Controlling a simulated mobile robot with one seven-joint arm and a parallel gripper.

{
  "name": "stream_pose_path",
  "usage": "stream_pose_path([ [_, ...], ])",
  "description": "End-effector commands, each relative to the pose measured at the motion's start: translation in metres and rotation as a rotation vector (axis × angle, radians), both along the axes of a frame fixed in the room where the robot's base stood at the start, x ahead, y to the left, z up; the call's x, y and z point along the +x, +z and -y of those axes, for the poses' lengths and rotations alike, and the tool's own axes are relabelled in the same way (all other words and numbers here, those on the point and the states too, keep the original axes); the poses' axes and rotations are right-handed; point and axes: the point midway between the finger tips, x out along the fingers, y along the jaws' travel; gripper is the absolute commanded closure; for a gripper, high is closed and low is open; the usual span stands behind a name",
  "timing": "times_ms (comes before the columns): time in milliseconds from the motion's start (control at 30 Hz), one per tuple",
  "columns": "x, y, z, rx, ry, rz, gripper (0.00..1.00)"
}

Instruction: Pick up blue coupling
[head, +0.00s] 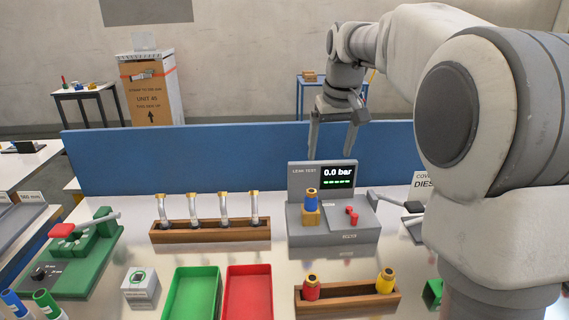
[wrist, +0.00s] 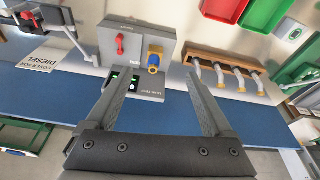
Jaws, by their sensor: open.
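The blue coupling (head: 311,201) stands upright on a yellow-brown block on the grey leak tester (head: 351,236). It has a brass-coloured top. In the wrist view the coupling (wrist: 155,61) shows beyond my fingers, between their directions and apart from them. My gripper (head: 332,155) is open and empty, above and behind the leak tester in the head view. Its two fingers also show spread in the wrist view (wrist: 155,85).
A wooden rack (head: 210,231) with several bent tubes stands left of the tester. Green (head: 192,295) and red (head: 248,293) trays lie in front. A wooden holder (head: 348,301) carries red and yellow couplings. A blue panel (head: 200,160) closes the table's back. A red valve handle (head: 351,215) is beside the coupling.

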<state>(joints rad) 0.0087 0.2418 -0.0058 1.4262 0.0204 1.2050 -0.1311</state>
Motion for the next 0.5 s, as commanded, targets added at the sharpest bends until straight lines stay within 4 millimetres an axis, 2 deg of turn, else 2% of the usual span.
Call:
stream_pose_path([
  [33, 0.020, -0.002, 0.001, -0.002, 0.006, -0.017, 0.14],
  [200, 0.073, -0.020, 0.002, -0.004, 0.031, -0.061, 0.14],
  [400, 0.122, -0.053, 0.003, -0.006, 0.059, -0.109, 0.14],
  [500, 0.137, -0.069, 0.003, -0.007, 0.069, -0.127, 0.14],
])
